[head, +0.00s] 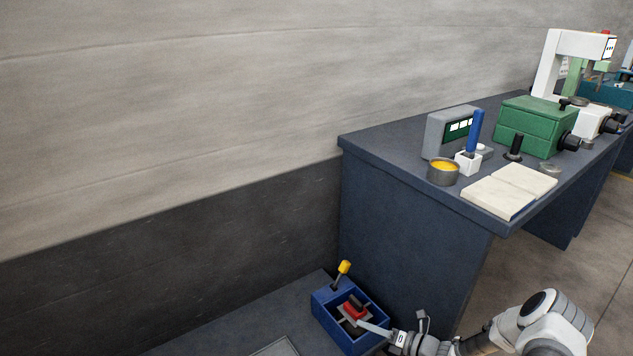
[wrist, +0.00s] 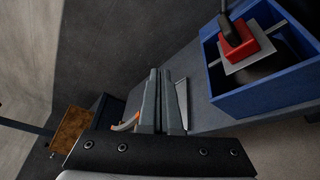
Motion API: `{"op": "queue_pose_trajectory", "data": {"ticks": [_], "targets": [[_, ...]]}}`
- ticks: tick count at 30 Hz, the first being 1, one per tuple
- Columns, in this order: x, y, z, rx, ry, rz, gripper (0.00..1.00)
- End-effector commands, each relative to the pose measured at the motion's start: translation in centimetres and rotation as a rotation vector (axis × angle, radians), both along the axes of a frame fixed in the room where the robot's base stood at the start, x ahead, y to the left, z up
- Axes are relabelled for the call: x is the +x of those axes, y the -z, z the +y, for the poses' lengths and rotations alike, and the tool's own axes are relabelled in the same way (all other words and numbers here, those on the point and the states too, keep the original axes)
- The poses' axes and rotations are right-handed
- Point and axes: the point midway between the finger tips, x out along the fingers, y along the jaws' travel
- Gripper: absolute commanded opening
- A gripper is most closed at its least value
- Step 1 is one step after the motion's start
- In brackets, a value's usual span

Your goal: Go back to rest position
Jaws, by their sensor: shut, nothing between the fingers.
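My gripper (wrist: 160,75) is shut and empty, its two grey fingers close together in the middle of the wrist view. In the head view my arm reaches in from the lower right, and the slim gripper end (head: 373,328) shows in front of the blue box. In the wrist view the fingers point past the box, which lies to their right. Nothing is held. The task names no object.
The blue box (head: 321,314) on a low dark surface holds a red part (head: 354,310) and a yellow-topped handle (head: 343,268). It is close to my gripper in the wrist view (wrist: 267,92). A dark workbench (head: 400,204) carries a green machine (head: 530,127) and white blocks.

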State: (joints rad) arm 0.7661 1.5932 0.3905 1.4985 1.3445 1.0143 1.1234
Motion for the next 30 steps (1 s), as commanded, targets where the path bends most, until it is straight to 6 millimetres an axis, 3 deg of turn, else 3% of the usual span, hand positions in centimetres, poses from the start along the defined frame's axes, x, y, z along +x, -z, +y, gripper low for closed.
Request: {"op": "queue_pose_trajectory", "data": {"ticks": [8, 14, 30], "targets": [[-0.2, -7.5, 1.3, -0.256, -0.28, -0.214, 0.0], [-1.5, -13.0, 2.3, -0.453, -0.506, -0.392, 0.0], [-7.7, -26.7, 3.9, -0.933, -1.088, -0.865, 0.0]]}}
